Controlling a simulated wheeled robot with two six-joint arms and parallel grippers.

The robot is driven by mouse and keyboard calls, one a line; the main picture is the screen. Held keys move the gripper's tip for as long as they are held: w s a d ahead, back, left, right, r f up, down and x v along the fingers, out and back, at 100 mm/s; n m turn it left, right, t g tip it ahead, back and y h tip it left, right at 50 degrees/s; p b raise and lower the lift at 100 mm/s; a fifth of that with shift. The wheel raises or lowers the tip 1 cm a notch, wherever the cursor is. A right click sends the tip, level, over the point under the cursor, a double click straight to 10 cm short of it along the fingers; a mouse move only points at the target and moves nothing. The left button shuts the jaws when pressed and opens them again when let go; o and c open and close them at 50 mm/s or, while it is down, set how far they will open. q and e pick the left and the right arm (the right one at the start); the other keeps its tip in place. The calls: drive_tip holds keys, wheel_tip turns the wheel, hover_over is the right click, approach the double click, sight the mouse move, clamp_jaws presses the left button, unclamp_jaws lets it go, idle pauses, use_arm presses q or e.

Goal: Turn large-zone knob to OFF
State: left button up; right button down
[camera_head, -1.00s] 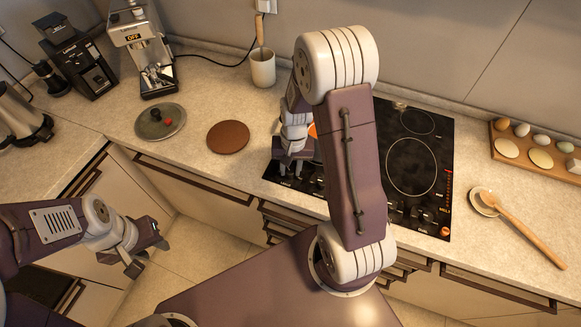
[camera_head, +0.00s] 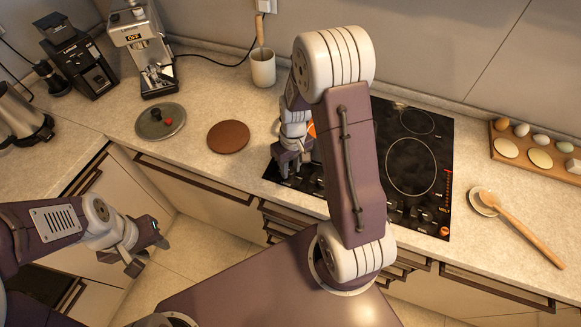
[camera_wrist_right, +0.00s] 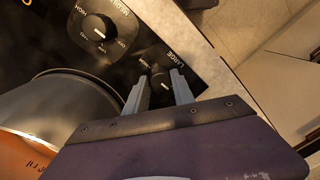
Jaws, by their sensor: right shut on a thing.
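The large-zone knob (camera_wrist_right: 163,82), dark with a pale mark, is beside the printed word LARGE on the cooktop's front panel in the right wrist view. My right gripper (camera_wrist_right: 160,78) is shut on it, one grey finger on each side. In the head view my right gripper (camera_head: 286,172) is at the cooktop's front left corner, and it hides the knob there. My left gripper (camera_head: 150,250) is open and empty, low over the floor in front of the counter.
Another knob (camera_wrist_right: 97,27) is close by on the panel. A metal pot (camera_wrist_right: 75,92) with orange contents stands beside my right gripper. The black cooktop (camera_head: 436,135) is partly hidden by my right arm. A brown round mat (camera_head: 228,136) and a lid (camera_head: 160,122) lie to the left.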

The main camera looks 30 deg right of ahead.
sight(291, 169)
drive_tip(key=shift+w, duration=0.15)
drive_tip(key=c, duration=1.1)
unclamp_jaws()
drive_tip(key=r, duration=0.9)
drive_tip(key=shift+d, duration=0.25)
drive_tip(key=shift+a, duration=0.1)
